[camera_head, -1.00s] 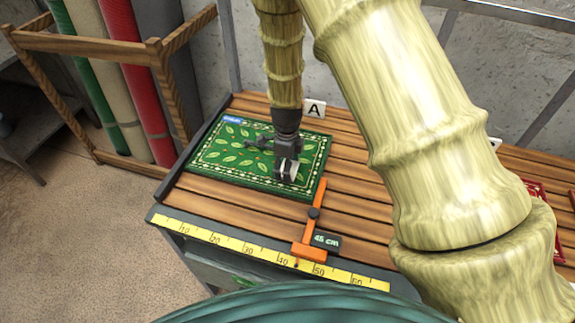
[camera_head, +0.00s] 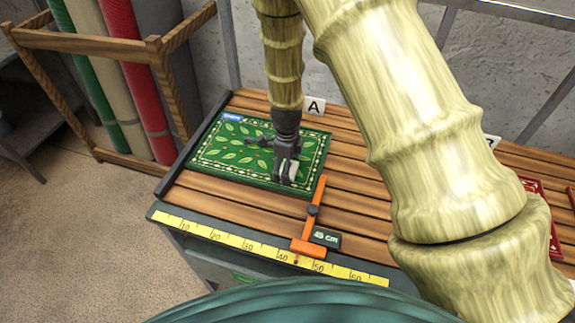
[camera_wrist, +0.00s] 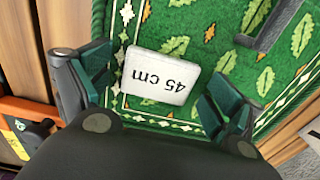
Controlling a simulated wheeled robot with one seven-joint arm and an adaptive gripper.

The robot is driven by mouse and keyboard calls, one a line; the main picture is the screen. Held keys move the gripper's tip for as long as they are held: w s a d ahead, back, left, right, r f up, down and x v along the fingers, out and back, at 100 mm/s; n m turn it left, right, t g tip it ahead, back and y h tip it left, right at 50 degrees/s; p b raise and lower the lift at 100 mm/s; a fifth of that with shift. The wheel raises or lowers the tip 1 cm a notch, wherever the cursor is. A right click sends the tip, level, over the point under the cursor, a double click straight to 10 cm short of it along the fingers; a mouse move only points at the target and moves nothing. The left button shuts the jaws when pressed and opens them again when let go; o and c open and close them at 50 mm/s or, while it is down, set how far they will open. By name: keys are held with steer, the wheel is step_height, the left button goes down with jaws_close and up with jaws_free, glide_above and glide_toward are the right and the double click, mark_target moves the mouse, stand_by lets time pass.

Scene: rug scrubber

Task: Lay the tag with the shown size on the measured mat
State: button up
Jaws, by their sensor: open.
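The green leaf-patterned mat (camera_head: 215,160) lies flat on the slatted bench, with a blue label (camera_head: 233,117) at its far left corner. It fills much of the wrist view (camera_wrist: 185,32). A white tag (camera_wrist: 160,78) reading "45 cm" appears to lie on the mat near its border, between my gripper's fingers. My gripper (camera_head: 286,174) is open above the mat's near right part, with a finger on each side of the tag, as the wrist view also shows (camera_wrist: 152,82). The orange slide gauge (camera_head: 311,215) stands at the mat's right edge; its dark display (camera_head: 325,237) reads 45 cm.
A yellow ruler (camera_head: 230,239) runs along the bench's front edge. A sign "A" (camera_head: 314,106) stands behind the mat. A red mat (camera_head: 533,186) shows partly at right behind my arm. A wooden rack (camera_head: 95,45) with rolled rugs stands at left.

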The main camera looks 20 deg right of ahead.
steer(key=shift+r, duration=0.2)
step_height(320, 180, up, 12)
steer(key=b, duration=0.4)
stand_by(0.4)
